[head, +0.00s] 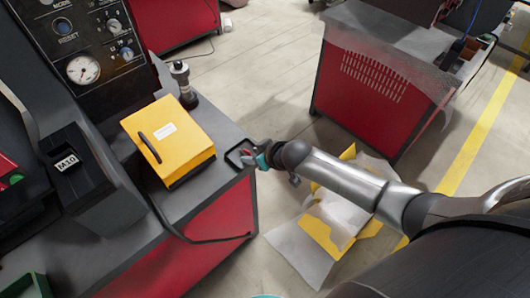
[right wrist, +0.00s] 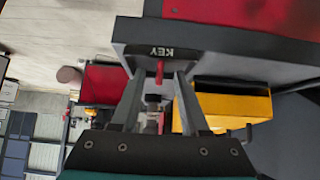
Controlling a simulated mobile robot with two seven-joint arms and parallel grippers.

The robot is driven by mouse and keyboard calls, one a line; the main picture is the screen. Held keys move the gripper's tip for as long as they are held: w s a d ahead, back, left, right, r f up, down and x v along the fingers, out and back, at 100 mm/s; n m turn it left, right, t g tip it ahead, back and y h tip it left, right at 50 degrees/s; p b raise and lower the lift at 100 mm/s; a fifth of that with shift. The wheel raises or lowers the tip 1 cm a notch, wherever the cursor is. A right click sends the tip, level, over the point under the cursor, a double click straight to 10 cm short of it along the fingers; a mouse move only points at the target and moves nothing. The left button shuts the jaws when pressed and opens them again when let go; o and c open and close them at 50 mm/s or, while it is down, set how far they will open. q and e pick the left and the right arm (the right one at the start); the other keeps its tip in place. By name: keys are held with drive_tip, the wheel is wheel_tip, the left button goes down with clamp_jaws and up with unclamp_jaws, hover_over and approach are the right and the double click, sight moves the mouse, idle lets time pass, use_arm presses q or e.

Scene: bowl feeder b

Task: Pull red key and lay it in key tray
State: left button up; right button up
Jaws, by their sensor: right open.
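A dark-rimmed tray (head: 229,157) sits at the right corner of the grey bench top. In the right wrist view a dark edge carries a white KEY label (right wrist: 165,51). The red key (right wrist: 160,72) is a small upright-looking piece just below that label, between the fingertips of my right gripper (right wrist: 158,77). The fingers stand apart on either side of it. In the head view my right gripper (head: 250,158) is over the tray's right side. How the key rests on the tray is partly hidden. My left gripper does not show.
A yellow box (head: 180,135) with a black handle stands beside the tray. Behind it is a dark cylindrical fitting (head: 184,85). A control panel with a gauge (head: 83,69) rises at the left. A yellow crate (head: 317,232) with sheeting lies on the floor below my arm.

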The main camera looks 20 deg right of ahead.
drive_tip(key=p+v, duration=0.4)
drive_tip(key=v, duration=1)
drive_tip(key=shift+s+r, duration=0.2)
drive_tip(key=shift+d, duration=0.15)
